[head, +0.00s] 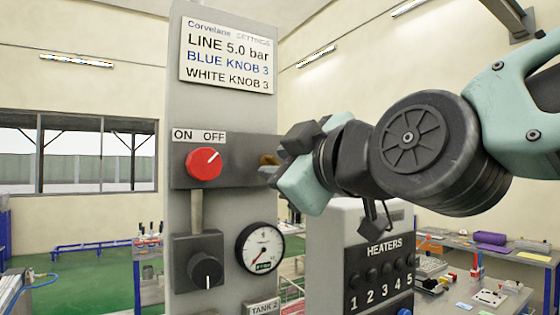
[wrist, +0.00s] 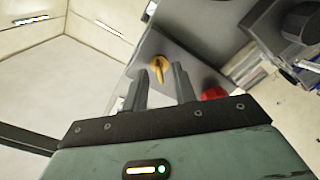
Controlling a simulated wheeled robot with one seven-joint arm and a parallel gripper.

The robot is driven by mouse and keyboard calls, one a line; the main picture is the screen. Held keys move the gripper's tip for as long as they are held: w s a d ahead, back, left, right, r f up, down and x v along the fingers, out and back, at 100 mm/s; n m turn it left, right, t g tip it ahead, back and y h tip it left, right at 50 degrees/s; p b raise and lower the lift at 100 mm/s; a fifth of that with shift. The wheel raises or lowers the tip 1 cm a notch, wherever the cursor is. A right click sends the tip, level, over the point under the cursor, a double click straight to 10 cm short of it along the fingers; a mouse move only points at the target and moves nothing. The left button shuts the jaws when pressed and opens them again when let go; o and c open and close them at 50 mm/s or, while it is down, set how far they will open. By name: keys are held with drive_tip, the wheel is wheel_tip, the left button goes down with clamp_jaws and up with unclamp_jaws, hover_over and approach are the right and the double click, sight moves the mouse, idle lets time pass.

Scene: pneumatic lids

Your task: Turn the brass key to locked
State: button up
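The brass key (wrist: 159,66) shows in the wrist view as a yellow handle on a grey panel face. In the head view only a small brass part (head: 268,159) shows at the panel's right side, largely hidden by my gripper (head: 274,170). In the wrist view the two fingers of my gripper (wrist: 161,78) stand apart, with the key just beyond and between their tips. I cannot tell whether either finger touches it. No lock marking for the key is readable.
A red ON/OFF knob (head: 204,163) is on the same panel, close to the right finger in the wrist view (wrist: 214,93). Below are a black knob (head: 206,268) and a gauge (head: 262,247). A HEATERS box (head: 385,250) stands below my arm. A settings sign (head: 227,55) is above.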

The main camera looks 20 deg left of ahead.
drive_tip(key=shift+c, duration=0.4)
clamp_jaws()
drive_tip(key=shift+f+m+b, duration=0.1)
drive_tip(key=shift+m+b, duration=0.3)
drive_tip(key=shift+b, duration=0.05)
drive_tip(key=m+b, duration=0.7)
drive_tip(key=m, duration=1)
drive_tip(key=shift+w+d, duration=0.1)
